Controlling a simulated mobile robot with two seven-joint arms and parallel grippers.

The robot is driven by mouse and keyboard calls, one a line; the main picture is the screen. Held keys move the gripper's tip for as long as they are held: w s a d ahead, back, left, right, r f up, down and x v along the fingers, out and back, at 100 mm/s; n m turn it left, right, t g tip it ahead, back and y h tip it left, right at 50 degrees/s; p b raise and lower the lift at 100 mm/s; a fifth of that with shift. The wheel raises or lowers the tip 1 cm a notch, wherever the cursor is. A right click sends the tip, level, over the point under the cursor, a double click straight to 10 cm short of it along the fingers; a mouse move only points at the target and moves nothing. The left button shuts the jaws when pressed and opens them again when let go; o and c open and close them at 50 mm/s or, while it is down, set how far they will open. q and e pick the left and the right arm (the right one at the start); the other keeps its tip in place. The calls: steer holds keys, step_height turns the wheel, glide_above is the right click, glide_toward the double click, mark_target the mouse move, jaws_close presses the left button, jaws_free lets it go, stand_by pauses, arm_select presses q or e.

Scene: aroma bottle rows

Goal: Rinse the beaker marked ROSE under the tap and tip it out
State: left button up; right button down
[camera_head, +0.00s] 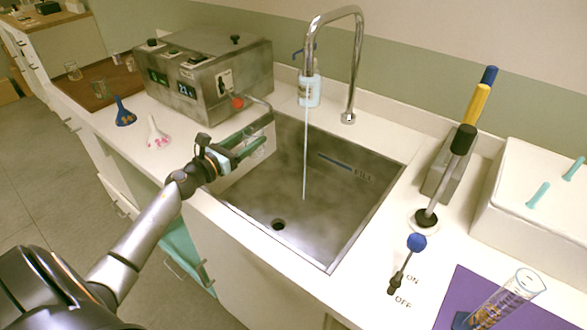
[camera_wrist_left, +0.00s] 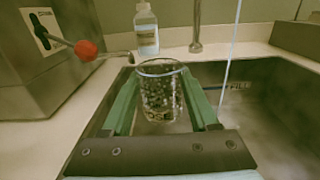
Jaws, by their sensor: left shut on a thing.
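My left gripper (camera_head: 256,146) is shut on a clear glass beaker (camera_wrist_left: 160,98) at the left side of the sink (camera_head: 330,235). The curved steel tap (camera_head: 357,60) is running, and a thin water stream (camera_head: 305,150) falls into the sink. The stream is to the right of the beaker and apart from it. My right gripper is not in view.
A metal box (camera_head: 205,85) with a red-knobbed lever (camera_wrist_left: 85,49) stands left of the sink. A bottle (camera_head: 309,90) stands behind it.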

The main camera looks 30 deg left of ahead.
arm_select(q)
steer(key=a+r, duration=0.5)
steer(key=shift+p, duration=0.45)
